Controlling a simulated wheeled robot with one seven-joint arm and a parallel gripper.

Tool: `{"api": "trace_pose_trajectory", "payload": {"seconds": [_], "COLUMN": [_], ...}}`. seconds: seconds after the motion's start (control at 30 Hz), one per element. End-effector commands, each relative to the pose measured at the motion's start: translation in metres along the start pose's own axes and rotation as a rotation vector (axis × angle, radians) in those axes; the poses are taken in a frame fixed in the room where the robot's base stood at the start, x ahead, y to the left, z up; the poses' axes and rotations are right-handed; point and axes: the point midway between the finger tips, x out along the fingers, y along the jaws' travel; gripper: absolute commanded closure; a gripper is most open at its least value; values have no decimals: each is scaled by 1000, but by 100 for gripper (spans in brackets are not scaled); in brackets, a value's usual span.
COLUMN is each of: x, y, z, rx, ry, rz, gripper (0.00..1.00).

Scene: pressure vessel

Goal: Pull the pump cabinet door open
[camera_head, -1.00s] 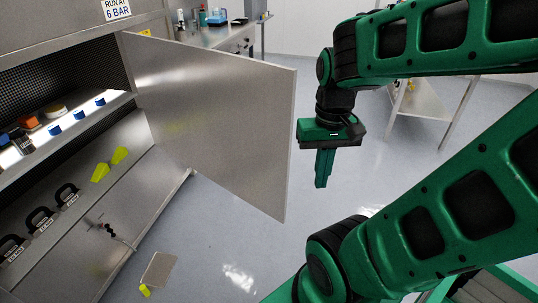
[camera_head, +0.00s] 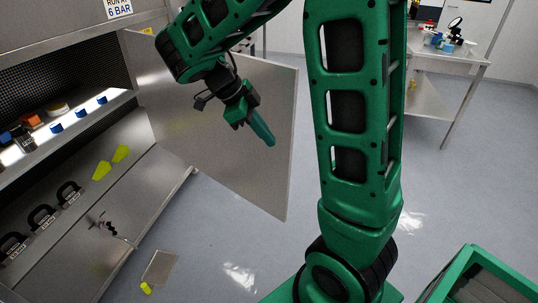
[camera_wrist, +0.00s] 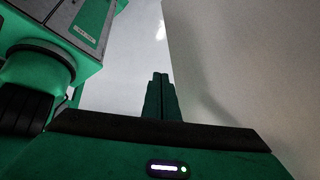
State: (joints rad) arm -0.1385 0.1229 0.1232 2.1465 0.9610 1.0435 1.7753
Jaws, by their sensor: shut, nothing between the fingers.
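The cabinet door (camera_head: 200,105), a flat brushed-metal panel, stands swung wide out from the cabinet at the left. Its hinge side is at the upper left and its free edge faces right. My gripper (camera_head: 270,143) is shut and empty, and appears in front of the door's face near the free edge. In the wrist view my shut fingers (camera_wrist: 161,78) point forward beside a large grey panel (camera_wrist: 245,65), which looks like the door. I cannot tell whether they touch it. No handle shows on the door.
The open cabinet shows a lit shelf (camera_head: 75,125) with small blue and orange items. Below are black handles (camera_head: 42,217) and yellow-green pieces (camera_head: 121,153). A flat plate (camera_head: 159,267) lies on the floor. A table (camera_head: 455,55) stands at the back right; floor between is clear.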

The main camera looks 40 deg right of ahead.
Motion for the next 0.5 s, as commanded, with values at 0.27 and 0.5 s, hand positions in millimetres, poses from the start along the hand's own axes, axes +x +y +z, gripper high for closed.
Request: {"api": "trace_pose_trajectory", "payload": {"seconds": [0.27, 0.5], "x": [-17, -9], "y": [7, 8], "z": [54, 60], "rx": [380, 451], "ry": [60, 68], "rz": [-63, -75], "gripper": [100, 100]}}
